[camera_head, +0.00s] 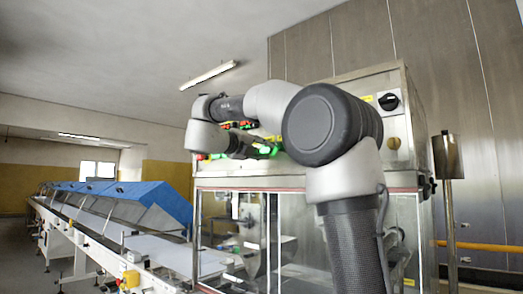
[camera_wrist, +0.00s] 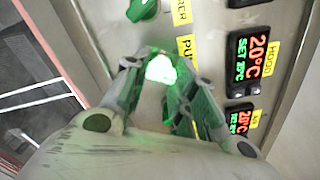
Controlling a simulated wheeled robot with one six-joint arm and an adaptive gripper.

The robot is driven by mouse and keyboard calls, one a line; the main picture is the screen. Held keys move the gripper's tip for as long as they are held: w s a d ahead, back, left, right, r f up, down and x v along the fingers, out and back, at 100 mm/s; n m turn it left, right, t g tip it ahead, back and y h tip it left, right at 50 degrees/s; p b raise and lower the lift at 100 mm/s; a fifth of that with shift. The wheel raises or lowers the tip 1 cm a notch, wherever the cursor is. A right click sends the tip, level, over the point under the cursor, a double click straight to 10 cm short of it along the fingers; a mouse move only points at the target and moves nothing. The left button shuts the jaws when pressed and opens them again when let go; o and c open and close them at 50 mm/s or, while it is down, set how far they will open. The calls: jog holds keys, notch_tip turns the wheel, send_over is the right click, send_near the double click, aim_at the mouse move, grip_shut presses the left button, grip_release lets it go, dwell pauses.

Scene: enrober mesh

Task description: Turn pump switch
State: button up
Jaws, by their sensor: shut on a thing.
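The pump switch (camera_wrist: 160,69) glows bright green-white on the metal control panel, next to a yellow label (camera_wrist: 186,47) that begins with "PU". My gripper (camera_wrist: 161,84) is shut on it, one finger on each side, with green light on the fingers. The fingers hide most of the switch's lower part, so its exact angle is hard to tell. In the head view my gripper (camera_head: 248,146) is at the panel on top of the glass-sided machine, beside a green glow, and is partly hidden by my arm.
Another green knob (camera_wrist: 142,10) sits above on the panel. Two displays, a larger (camera_wrist: 252,58) and a smaller (camera_wrist: 239,121), show 20°C at the right. A black rotary switch (camera_head: 388,101) is on the cabinet. A long conveyor with blue covers (camera_head: 150,198) runs away left.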

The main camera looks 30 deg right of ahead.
jog(key=shift+f, duration=0.1)
jog(key=o, duration=1)
jog(key=shift+a, duration=0.1)
jog(key=v, duration=1.2)
jog(key=shift+w, duration=0.1)
